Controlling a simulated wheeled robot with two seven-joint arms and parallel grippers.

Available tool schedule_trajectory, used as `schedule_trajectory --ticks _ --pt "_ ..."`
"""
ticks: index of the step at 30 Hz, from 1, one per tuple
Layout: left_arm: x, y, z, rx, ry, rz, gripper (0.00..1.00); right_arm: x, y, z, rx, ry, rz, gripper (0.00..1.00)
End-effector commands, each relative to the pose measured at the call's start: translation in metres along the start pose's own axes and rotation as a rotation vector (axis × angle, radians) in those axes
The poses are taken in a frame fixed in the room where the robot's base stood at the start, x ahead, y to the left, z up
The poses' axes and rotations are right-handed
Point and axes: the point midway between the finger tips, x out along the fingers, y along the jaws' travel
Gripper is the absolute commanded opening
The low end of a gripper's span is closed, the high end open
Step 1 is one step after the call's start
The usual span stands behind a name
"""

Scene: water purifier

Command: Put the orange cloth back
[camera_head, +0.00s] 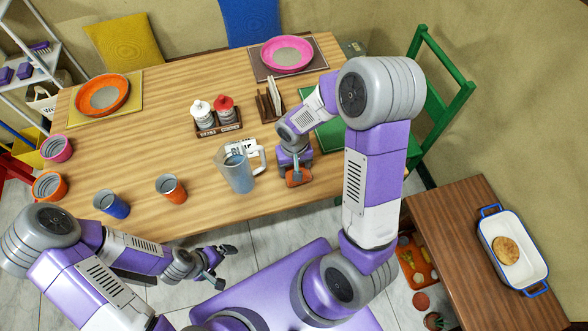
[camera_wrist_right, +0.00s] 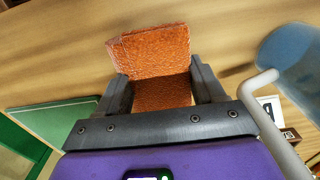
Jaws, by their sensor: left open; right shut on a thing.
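The orange cloth (camera_wrist_right: 155,52) is a small textured piece held between the two dark fingers of my right gripper (camera_wrist_right: 163,92) in the right wrist view. In the head view the cloth (camera_head: 298,177) shows at the tip of the right gripper (camera_head: 296,168), over the table's front part, just right of the pitcher. I cannot tell whether the cloth touches the table. My left gripper (camera_head: 226,266) is open and empty, in front of the table's near edge.
A clear pitcher (camera_head: 237,174) stands close left of the right gripper. A condiment caddy (camera_head: 217,124) and a napkin holder (camera_head: 270,103) stand behind it. Several cups line the table's left front. A side table (camera_head: 455,215) with a white baking dish (camera_head: 511,255) stands at right.

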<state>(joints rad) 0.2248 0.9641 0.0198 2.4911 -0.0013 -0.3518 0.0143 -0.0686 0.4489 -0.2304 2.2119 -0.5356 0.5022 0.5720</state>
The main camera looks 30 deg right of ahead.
Motion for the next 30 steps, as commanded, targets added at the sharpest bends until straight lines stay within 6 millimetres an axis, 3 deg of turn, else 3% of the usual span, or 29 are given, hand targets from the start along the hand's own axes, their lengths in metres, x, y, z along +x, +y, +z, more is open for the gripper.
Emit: schedule_trajectory --ticks 3,14,15,19,30 --pt "0.0062 -0.0023 -0.0004 0.0 0.0 0.0 0.99 0.0163 0.0004 0.0006 0.001 -0.003 0.0 0.44" --pt "0.0095 -0.0035 -0.0006 0.0 0.0 0.0 0.99 0.0194 0.0 0.0 0.0 0.0 0.0 0.44" --pt "0.0087 -0.0032 -0.0005 0.0 0.0 0.0 0.99 0.0186 0.0 0.0 0.0 0.0 0.0 0.73" --pt "0.0081 -0.003 -0.0005 0.0 0.0 0.0 0.99 0.0181 0.0 0.0 0.0 0.0 0.0 0.93" --pt "0.0046 -0.0017 -0.0004 0.0 0.0 0.0 0.99 0.0142 0.0 0.0001 0.0 0.0 0.0 0.94"
